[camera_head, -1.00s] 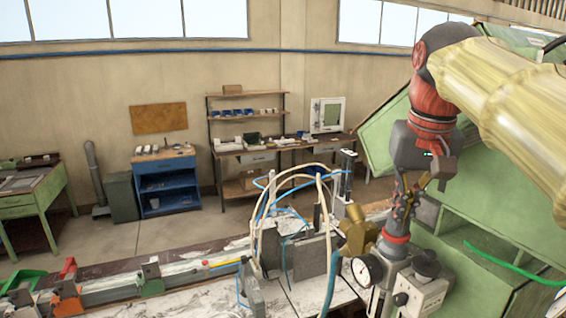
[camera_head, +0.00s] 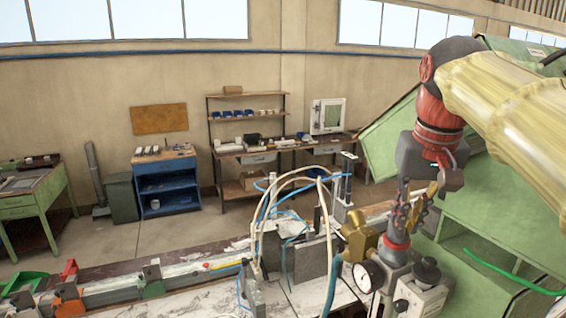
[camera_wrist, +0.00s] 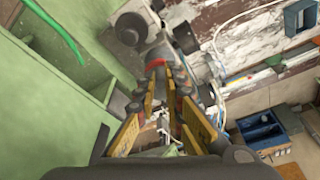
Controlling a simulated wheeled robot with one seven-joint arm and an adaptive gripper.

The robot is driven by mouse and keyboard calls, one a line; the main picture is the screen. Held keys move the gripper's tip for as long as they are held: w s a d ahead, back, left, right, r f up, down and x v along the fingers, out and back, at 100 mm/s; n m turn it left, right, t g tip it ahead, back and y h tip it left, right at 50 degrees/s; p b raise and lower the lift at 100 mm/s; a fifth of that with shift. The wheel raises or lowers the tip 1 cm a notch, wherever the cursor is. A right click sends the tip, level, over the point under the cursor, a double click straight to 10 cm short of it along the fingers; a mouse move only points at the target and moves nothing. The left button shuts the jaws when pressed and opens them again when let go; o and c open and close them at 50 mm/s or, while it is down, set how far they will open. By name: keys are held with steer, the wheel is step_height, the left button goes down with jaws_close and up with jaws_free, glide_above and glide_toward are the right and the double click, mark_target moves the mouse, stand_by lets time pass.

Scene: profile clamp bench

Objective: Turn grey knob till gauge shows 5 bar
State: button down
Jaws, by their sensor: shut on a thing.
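The grey knob (camera_head: 397,237) sits just above a red ring on top of the regulator by the bench's right end. My gripper (camera_head: 402,222) reaches down onto it from above, and its fingers hide most of it. In the wrist view the yellow-sided fingers (camera_wrist: 163,76) converge on the knob just in front of the red ring. The gripper is shut on the knob. The round gauge (camera_head: 369,275) with a white face and dark rim is just left of and below the knob. Its needle is too small to read.
A dark round knob (camera_head: 427,270) on a grey box stands right of the regulator. A brass fitting (camera_head: 357,236) is close on the left, with pale and blue hoses beyond. A green cabinet (camera_head: 490,225) stands close on the right.

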steer(key=shift+s+d+f, duration=0.15)
steer(key=shift+d+f, duration=0.05)
steer(key=shift+f, duration=0.3)
step_height(320, 180, up, 7)
steer(key=p, duration=0.5)
steer(key=shift+d+f, duration=0.15)
steer(key=shift+s, duration=0.15)
